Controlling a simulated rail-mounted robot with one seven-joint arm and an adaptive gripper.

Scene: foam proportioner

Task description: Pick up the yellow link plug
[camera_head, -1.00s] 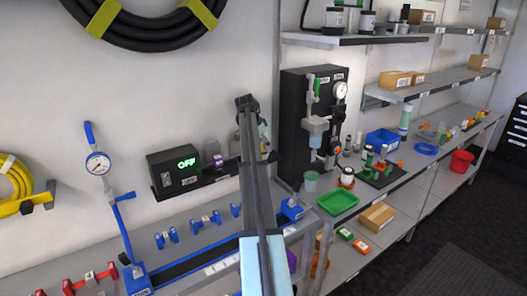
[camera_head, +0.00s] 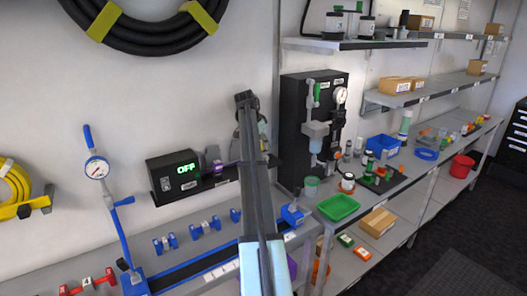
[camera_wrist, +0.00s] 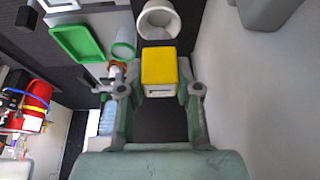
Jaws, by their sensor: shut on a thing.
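The yellow link plug (camera_wrist: 159,68) shows in the wrist view as a yellow block with a pale lower face, between the fingertips of my gripper (camera_wrist: 159,90). My gripper is shut on it from left and right. In the head view my arm rises in front of the wall, and its links hide the fingers and the plug.
In the wrist view a white round cup (camera_wrist: 158,20), a clear cup (camera_wrist: 124,43) and a green tray (camera_wrist: 78,46) lie beyond the plug. In the head view a black box reading OFF (camera_head: 173,173) is left of my arm. A shelf with the green tray (camera_head: 338,207) is right.

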